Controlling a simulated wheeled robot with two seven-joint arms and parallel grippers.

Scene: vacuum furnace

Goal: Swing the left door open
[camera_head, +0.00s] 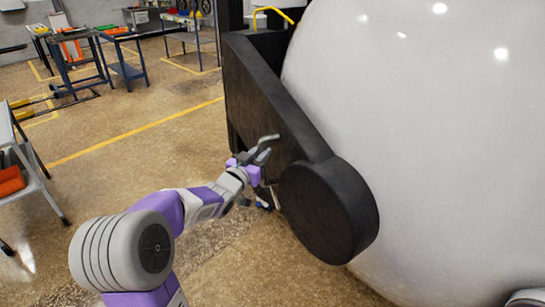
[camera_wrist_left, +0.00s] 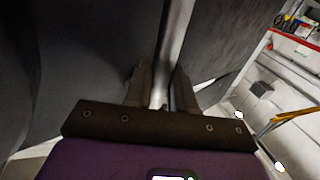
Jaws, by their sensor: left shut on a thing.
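The left door shows in the head view as a large white domed shell (camera_head: 430,130) filling the right side. A thick black arm with a round black end (camera_head: 325,210) runs along its left edge. My left gripper (camera_head: 260,165) reaches in from the left beside the black arm. In the left wrist view its two fingers (camera_wrist_left: 162,92) are shut around a grey metal bar, the handle (camera_wrist_left: 176,40), with dark surfaces on both sides. The handle's end also shows in the head view (camera_head: 266,140). My right gripper is out of view.
Brown speckled floor (camera_head: 150,150) with yellow lines lies open to the left of the door. A blue cart (camera_head: 125,68) and tables stand at the back left. A grey stand with an orange bin (camera_head: 10,180) is at the left edge.

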